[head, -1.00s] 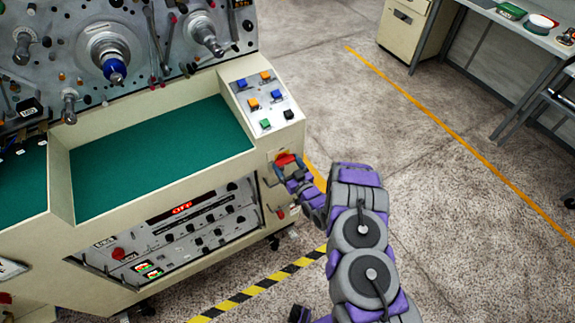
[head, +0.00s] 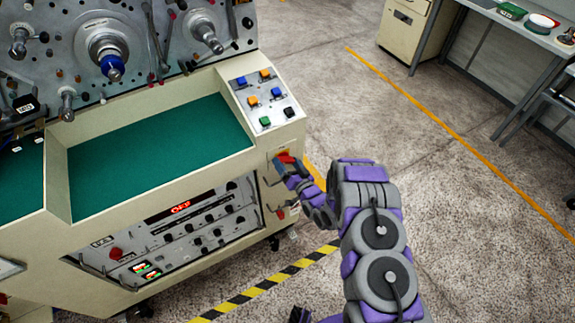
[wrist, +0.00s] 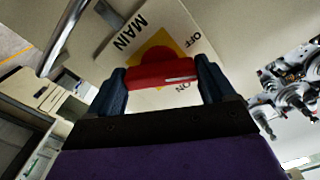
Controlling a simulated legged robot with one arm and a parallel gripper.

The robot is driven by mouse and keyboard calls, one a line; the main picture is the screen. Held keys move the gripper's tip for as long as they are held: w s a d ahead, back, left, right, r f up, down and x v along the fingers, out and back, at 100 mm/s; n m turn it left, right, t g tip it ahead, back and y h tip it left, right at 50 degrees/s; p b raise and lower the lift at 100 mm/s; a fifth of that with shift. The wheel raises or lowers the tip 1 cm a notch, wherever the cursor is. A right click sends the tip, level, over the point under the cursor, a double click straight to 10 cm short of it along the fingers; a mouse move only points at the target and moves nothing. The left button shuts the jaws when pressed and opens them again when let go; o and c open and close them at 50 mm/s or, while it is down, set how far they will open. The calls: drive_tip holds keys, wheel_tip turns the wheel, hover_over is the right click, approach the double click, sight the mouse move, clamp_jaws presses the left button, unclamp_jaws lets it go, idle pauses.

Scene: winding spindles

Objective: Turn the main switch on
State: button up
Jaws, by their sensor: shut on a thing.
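The main switch (wrist: 163,74) has a red handle with a white mark on a yellow disc, on a plate lettered MAIN, OFF and ON. My gripper (wrist: 163,80) is shut on the red handle, one dark finger at each end. In the wrist view, the white mark points right, between the OFF and ON lettering. In the head view, the red switch (head: 285,158) is on the right end of the cream machine, with my gripper (head: 281,167) at it and partly covering it.
The control panel (head: 262,97) with coloured buttons is just above the switch. A red display (head: 181,208) glows on the machine's front, its text hard to read. Open floor lies to the right, with a workbench (head: 525,30) at the far right.

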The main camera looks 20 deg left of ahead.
drive_tip(key=m+p, duration=0.2)
drive_tip(key=m, duration=0.4)
drive_tip(key=shift+r, duration=0.1)
drive_tip(key=m+p, duration=0.2)
drive_tip(key=m, duration=0.3)
drive_tip(key=shift+d+p, duration=0.1)
drive_tip(key=shift+p, duration=0.25)
drive_tip(key=shift+w+m, duration=0.1)
drive_tip(key=shift+m, duration=0.4)
drive_tip(key=o, duration=0.9)
drive_tip(key=shift+f, duration=0.2)
drive_tip(key=p+v, duration=0.1)
drive_tip(key=v, duration=1.6)
